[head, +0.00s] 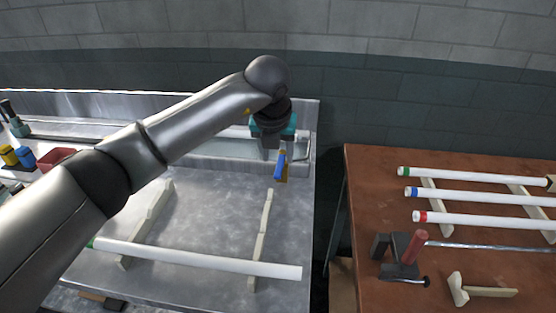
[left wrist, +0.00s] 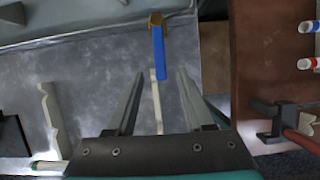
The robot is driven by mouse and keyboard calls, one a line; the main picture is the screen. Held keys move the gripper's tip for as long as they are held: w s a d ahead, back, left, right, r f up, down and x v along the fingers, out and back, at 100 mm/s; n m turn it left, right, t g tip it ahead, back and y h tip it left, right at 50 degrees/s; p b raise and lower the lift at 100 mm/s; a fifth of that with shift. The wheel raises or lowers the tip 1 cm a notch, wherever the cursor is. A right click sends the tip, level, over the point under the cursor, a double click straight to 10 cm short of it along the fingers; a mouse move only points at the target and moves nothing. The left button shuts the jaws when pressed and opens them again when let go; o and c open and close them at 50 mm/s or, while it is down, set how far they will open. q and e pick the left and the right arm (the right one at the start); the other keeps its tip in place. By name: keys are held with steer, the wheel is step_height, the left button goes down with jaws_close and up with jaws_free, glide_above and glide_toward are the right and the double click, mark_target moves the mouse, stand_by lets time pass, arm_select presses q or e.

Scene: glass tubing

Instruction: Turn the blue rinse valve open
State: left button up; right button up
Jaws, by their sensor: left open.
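The blue rinse valve (head: 279,166) has a blue lever handle on a brass body, near the right end of the trough on the metal bench. In the left wrist view the blue handle (left wrist: 158,52) points toward me, with the brass part at its far end. My left gripper (head: 272,152) is at the valve in the head view and hides part of it. In the left wrist view its two fingers (left wrist: 158,88) are apart, with the handle ahead of and between their lines. I cannot tell whether they touch it. My right gripper is not in view.
A white tube with a green end (head: 200,258) lies across wooden supports on the metal bench. A brown table (head: 480,265) at right holds several tubes and a black clamp with a red handle (head: 415,246). A dark gap separates bench and table.

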arm_select(q)
steer(key=v, duration=1.1)
